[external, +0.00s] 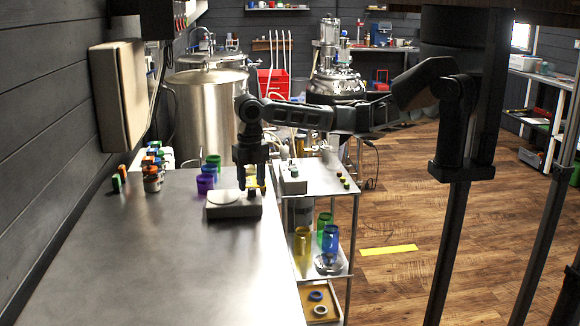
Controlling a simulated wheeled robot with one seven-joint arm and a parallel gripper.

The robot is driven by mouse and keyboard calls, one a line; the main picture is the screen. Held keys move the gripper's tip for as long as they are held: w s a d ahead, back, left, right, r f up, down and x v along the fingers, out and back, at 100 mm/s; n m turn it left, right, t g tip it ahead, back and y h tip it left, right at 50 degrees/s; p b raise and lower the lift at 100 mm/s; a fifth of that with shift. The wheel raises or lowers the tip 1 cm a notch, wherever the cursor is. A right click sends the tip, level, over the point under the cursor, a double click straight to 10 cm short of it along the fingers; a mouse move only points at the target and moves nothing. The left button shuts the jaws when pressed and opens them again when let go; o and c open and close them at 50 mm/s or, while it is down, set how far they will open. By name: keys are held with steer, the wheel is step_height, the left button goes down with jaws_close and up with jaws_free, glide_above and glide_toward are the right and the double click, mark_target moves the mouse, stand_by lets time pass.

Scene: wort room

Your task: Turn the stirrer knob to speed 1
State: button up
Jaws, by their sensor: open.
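My gripper (251,188) points straight down above a low grey box with a flat top (232,207) near the right edge of the steel bench. This box may be the stirrer; no knob or speed mark can be made out on it. The fingers are apart. Something pale and yellow shows between and behind them, too small to identify; I cannot tell whether the fingers touch anything. A small whitish box (293,180) with small dark parts on top stands on the cart just to the right.
Purple cups (205,184) and a green cup (214,160) stand left of my gripper on the steel bench (150,260). Small coloured items (152,178) stand by the wall. The cart (335,178) holds coloured glasses below. The bench's front is clear.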

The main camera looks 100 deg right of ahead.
steer(key=shift+f, duration=0.8)
steer(key=shift+c, duration=0.4)
jaws_close()
